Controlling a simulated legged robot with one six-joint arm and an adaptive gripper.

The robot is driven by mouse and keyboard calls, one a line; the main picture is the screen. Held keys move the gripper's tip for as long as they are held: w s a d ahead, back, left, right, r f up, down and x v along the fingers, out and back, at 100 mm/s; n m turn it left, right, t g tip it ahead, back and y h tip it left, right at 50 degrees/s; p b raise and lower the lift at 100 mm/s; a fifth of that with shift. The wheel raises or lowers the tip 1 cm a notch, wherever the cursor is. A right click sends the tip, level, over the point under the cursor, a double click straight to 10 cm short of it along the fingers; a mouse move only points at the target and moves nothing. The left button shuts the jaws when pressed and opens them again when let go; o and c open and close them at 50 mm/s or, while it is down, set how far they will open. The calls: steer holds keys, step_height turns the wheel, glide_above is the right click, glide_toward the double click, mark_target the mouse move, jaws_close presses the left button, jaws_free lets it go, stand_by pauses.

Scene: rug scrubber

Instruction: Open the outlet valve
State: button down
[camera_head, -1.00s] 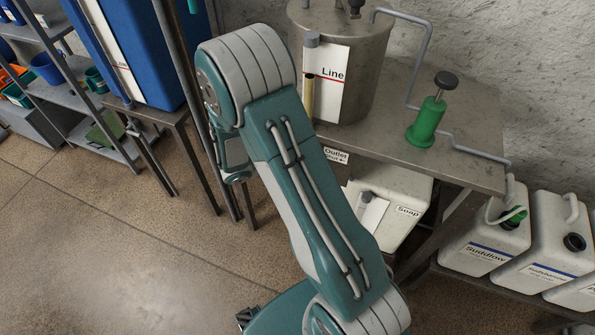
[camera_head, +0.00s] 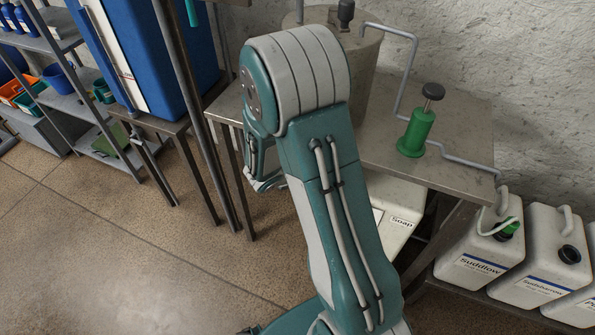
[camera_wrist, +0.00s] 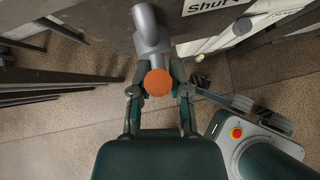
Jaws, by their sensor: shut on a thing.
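The outlet valve shows in the wrist view as a grey metal pipe (camera_wrist: 148,35) with a round orange knob (camera_wrist: 158,82) at its near end. My gripper (camera_wrist: 158,85) has its two fingers on either side of the knob and is shut on it. The part of a sign reading "Shut" (camera_wrist: 210,5) shows beside the pipe. Whether the valve has turned cannot be told.
A metal bench (camera_head: 460,115) holds a green hand pump (camera_head: 416,132). A white soap container (camera_head: 398,215) sits beneath it. White jugs (camera_head: 478,258) stand on a low rack at right. A blue tank (camera_head: 160,60) stands at left. The floor (camera_head: 120,250) in front is clear.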

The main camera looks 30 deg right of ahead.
steer(key=shift+s+f, duration=0.15)
steer(key=shift+f, duration=0.05)
steer(key=c, duration=0.6)
jaws_free()
steer(key=shift+r, duration=0.1)
steer(key=v, duration=1.2)
steer(key=v, duration=0.9)
steer(key=shift+a, duration=0.1)
